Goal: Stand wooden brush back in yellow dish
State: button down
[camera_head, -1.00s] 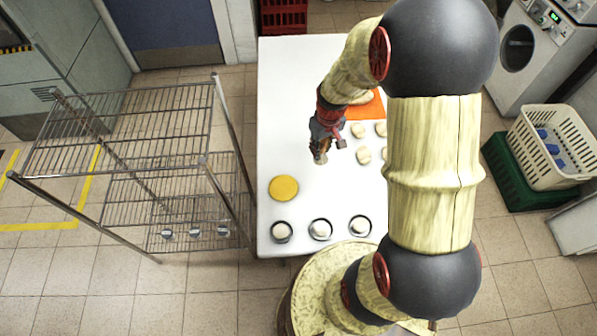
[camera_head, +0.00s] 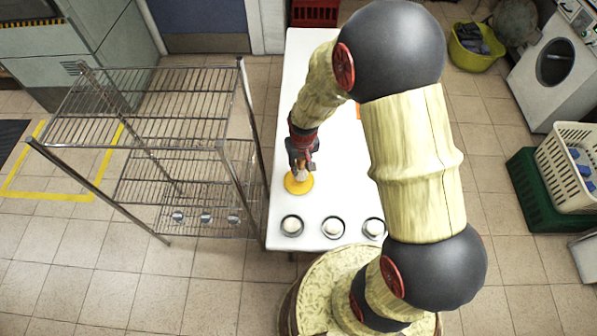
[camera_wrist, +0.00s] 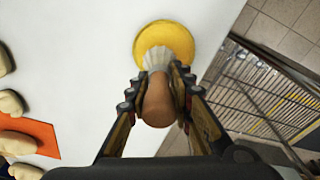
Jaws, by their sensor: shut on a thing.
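The wooden brush (camera_wrist: 157,100) is in my gripper (camera_wrist: 157,85), which is shut on its brown handle. Its pale bristles point toward the yellow dish (camera_wrist: 165,37). In the head view my gripper (camera_head: 302,165) is over the yellow dish (camera_head: 298,184), with the brush's pale end (camera_head: 303,172) at the dish's middle. I cannot tell whether the bristles touch the dish. The dish lies flat near the left edge of the white table (camera_head: 295,75).
Several dark rings with pale lumps, one of them a ring (camera_head: 292,225), stand along the table's near edge. In the wrist view pale lumps (camera_wrist: 10,103) and an orange mat (camera_wrist: 40,135) lie to the left. A wire rack (camera_head: 150,130) stands left of the table.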

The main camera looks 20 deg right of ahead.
jog(key=shift+a+f+b, duration=0.2)
jog(key=shift+f+b, duration=0.15)
jog(key=shift+f, duration=0.6)
jog(key=shift+a+f+b, duration=0.15)
jog(key=shift+f+b, duration=0.15)
jog(key=shift+f, duration=0.65)
jog(key=shift+f, duration=0.15)
jog(key=c, duration=1.7)
grip_release()
jog(key=shift+o, duration=0.7)
